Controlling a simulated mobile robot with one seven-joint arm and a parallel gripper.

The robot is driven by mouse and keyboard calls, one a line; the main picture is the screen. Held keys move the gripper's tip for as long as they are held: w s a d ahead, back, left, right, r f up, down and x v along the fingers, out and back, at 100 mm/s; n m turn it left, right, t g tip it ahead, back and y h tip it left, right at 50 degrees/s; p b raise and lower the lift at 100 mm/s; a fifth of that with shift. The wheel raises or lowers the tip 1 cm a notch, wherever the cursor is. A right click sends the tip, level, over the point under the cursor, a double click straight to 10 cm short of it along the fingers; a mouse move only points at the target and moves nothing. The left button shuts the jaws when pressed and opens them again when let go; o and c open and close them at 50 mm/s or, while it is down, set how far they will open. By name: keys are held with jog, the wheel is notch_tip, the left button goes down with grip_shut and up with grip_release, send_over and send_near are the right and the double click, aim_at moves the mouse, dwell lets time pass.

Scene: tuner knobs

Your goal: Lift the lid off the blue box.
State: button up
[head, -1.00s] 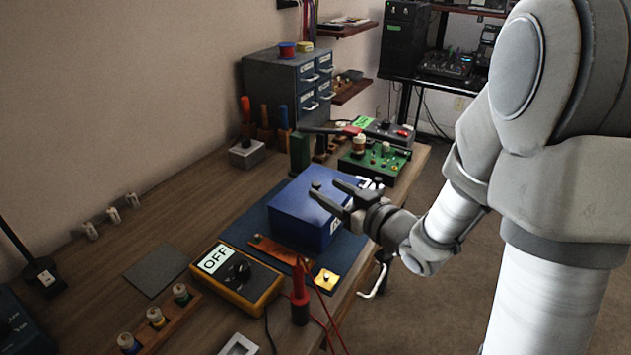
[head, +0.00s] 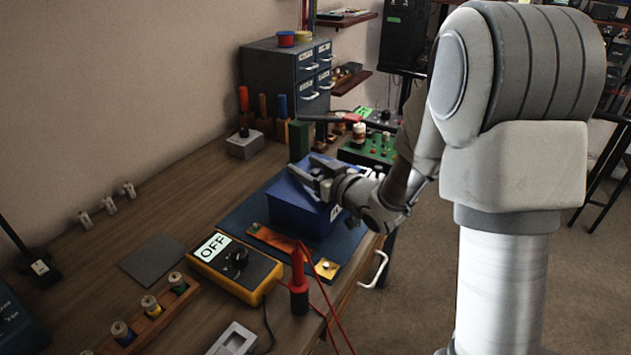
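The blue box (head: 296,212) sits on a dark blue mat (head: 236,216) on the wooden workbench, with a pale label on its right side. Its lid is in place as far as I can see, but my gripper covers much of the top. My gripper (head: 303,166) is over the top of the box, reaching in from the right, with its two fingers apart. The lid's dark knob cannot be made out now. I cannot tell whether the fingers touch the lid.
A yellow meter marked OFF (head: 234,268) and a red probe (head: 298,285) with red leads stand in front of the box. A green block (head: 298,141) and a green circuit unit (head: 366,152) are behind it.

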grip_shut()
